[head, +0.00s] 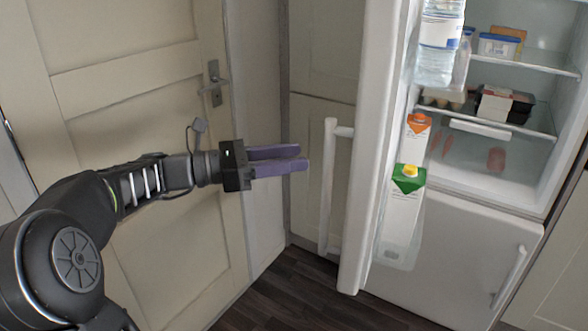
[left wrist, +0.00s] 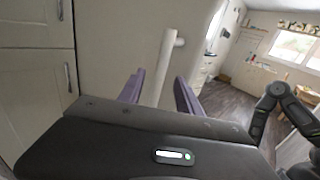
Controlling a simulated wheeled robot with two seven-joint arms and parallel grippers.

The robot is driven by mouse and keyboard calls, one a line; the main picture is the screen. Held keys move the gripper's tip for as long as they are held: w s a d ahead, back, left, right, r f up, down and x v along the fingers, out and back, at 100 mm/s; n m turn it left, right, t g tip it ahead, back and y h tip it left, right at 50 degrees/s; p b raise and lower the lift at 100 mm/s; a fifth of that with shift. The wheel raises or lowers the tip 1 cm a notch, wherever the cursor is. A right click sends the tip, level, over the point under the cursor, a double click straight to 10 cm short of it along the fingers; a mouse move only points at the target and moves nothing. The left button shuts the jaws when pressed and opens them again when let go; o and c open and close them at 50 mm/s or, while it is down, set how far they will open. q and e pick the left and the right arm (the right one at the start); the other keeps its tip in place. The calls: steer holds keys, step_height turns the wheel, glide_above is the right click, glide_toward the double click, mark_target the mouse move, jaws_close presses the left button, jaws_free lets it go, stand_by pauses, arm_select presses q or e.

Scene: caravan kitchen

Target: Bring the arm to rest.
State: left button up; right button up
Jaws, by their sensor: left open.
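My left arm reaches in from the left in the head view. My left gripper (head: 279,160) is open and empty, its purple fingers pointing right toward the fridge door handle (head: 328,190). In the head view the fingertips end a little left of the handle, apart from it. In the left wrist view the white handle (left wrist: 158,68) shows beyond and between the two purple fingers (left wrist: 158,90). The fridge door (head: 372,150) stands open. My right gripper does not show in the head view; part of a dark arm (left wrist: 268,105) shows at the right of the left wrist view.
The open fridge (head: 545,60) holds food on its shelves. The door racks hold a water bottle (head: 438,45) and cartons (head: 400,215). A cream door (head: 150,90) with a lever handle stands behind my left arm. Dark wooden floor (head: 300,295) lies clear below.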

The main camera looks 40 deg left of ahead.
stand_by(0.7)
arm_select(q)
steer(key=w+a+f+m+g+y, duration=0.2)
steer(key=f+y, duration=0.2)
steer(key=f, duration=0.7)
steer(key=w+a+f+m+g+y, duration=0.2)
steer(key=f+m+y, duration=0.15)
steer(key=f, duration=0.75)
steer(key=s+d+f+m+g+y, duration=0.1)
steer(key=d+f+m+g, duration=0.15)
steer(key=f, duration=0.45)
steer(key=s+d+f+m+g+y, duration=0.1)
steer(key=s+d+f+m, duration=0.2)
steer(key=f, duration=0.5)
steer(key=d+f+m+g+y, duration=0.1)
steer(key=d+f+m+y, duration=0.2)
steer(key=f, duration=0.4)
steer(key=s+d+f+m+g+h, duration=0.2)
steer(key=s+d+f+m, duration=0.45)
steer(key=s+d, duration=0.4)
steer(key=s+d+f+m+g+h, duration=0.25)
steer(key=s+d+f+m, duration=0.45)
steer(key=d, duration=0.6)
step_height(320, 180, up, 15)
steer(key=s+d+n+p, duration=0.1)
steer(key=p, duration=1.5)
steer(key=shift+s+d+f, duration=0.15)
steer(key=shift+s+d, duration=0.05)
steer(key=shift+s, duration=0.1)
